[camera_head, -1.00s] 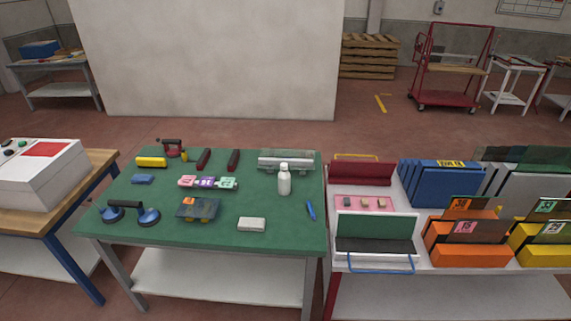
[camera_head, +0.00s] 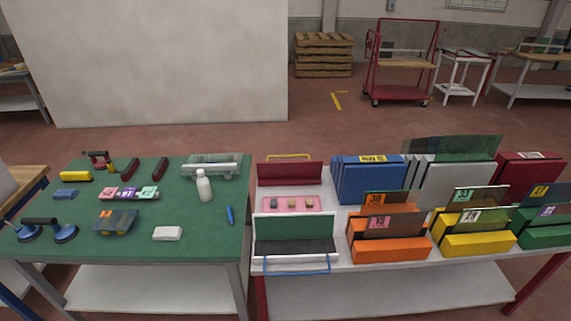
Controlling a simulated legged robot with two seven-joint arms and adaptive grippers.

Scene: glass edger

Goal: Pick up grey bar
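Three small bars lie side by side on a pink mat (camera_head: 283,209) on the white table at centre. The left bar (camera_head: 274,203) looks greyish, the middle bar (camera_head: 292,203) tan, and the right bar (camera_head: 308,203) grey-brown; they are too small to be sure which is the grey one. A pale grey-white block (camera_head: 167,233) lies apart on the green table. Neither of my grippers is in view.
A red open case (camera_head: 290,172) stands behind the mat and a green-backed white holder (camera_head: 295,228) in front. Blue (camera_head: 366,180), orange (camera_head: 390,250) and yellow (camera_head: 478,243) racks stand to the right. A white bottle (camera_head: 204,187) stands on the green table (camera_head: 200,215).

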